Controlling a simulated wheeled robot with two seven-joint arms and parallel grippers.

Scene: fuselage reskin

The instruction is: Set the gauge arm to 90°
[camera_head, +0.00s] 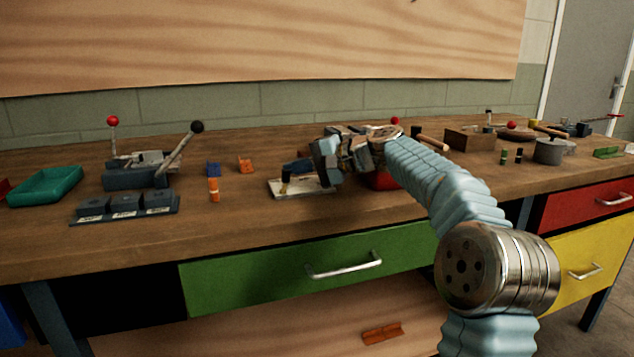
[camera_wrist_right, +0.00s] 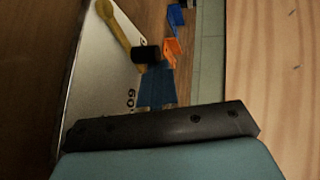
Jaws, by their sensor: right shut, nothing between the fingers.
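The gauge is a pale plate (camera_head: 312,188) lying on the bench in front of my right gripper (camera_head: 291,169). In the right wrist view the plate (camera_wrist_right: 100,90) shows a printed mark reading 60, partly hidden. Its brass gauge arm (camera_wrist_right: 117,28) runs from the plate's top corner down to a black knob (camera_wrist_right: 146,53). My right gripper's blue fingers (camera_wrist_right: 157,86) are shut with nothing held, right beside the knob; I cannot tell whether they touch it. The arm's exact angle is not readable. My left gripper is out of view.
An orange piece (camera_head: 214,190) and a blue block (camera_head: 213,169) stand left of the gauge. A toggle clamp fixture (camera_head: 137,178), a block rack (camera_head: 125,208) and a teal tray (camera_head: 45,187) are further left. A wooden box (camera_head: 470,140) and a pot (camera_head: 548,151) stand right.

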